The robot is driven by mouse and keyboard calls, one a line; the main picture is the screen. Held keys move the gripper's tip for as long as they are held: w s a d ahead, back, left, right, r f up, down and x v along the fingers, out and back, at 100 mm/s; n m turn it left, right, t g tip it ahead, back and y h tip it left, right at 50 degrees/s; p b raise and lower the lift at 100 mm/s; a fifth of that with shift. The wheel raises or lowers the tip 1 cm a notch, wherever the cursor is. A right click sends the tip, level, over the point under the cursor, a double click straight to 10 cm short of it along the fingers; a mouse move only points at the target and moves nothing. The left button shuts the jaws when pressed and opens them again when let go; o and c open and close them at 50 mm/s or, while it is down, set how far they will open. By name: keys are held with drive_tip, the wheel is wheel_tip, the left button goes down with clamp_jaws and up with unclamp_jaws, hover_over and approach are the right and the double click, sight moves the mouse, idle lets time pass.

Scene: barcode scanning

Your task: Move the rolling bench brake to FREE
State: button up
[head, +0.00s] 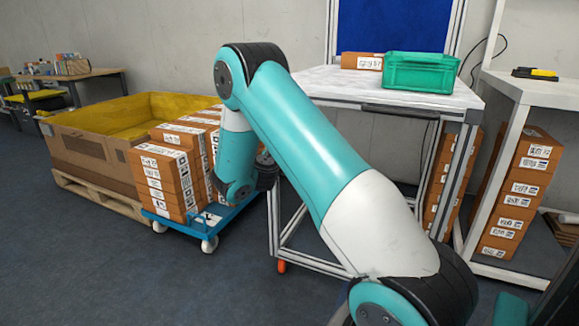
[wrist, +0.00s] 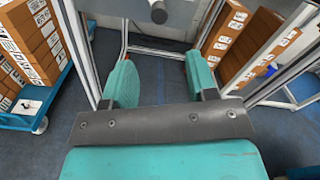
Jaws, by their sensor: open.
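The rolling bench (head: 330,82) has a pale top on a silver frame, and its legs also show in the wrist view (wrist: 78,45). An orange part (head: 282,267) sits at the foot of its near left leg; I cannot tell if it is the brake, or any brake setting. My gripper (wrist: 160,72) is open and empty, its two teal fingers apart with floor visible between them. In the wrist view a grey piece with a dark round knob (wrist: 159,12) crosses the top; I cannot tell what it is. In the head view my arm hides the gripper.
A green crate (head: 420,72) and a brown box (head: 361,61) stand on the bench. A blue trolley (head: 215,222) with stacked boxes is to the left, beside a large yellow-lined carton (head: 80,145). A white table (head: 540,88) stands right. Floor is clear at front left.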

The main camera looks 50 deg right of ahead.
drive_tip(key=b+v, duration=0.2)
drive_tip(key=b, duration=0.1)
drive_tip(key=shift+a, duration=0.4)
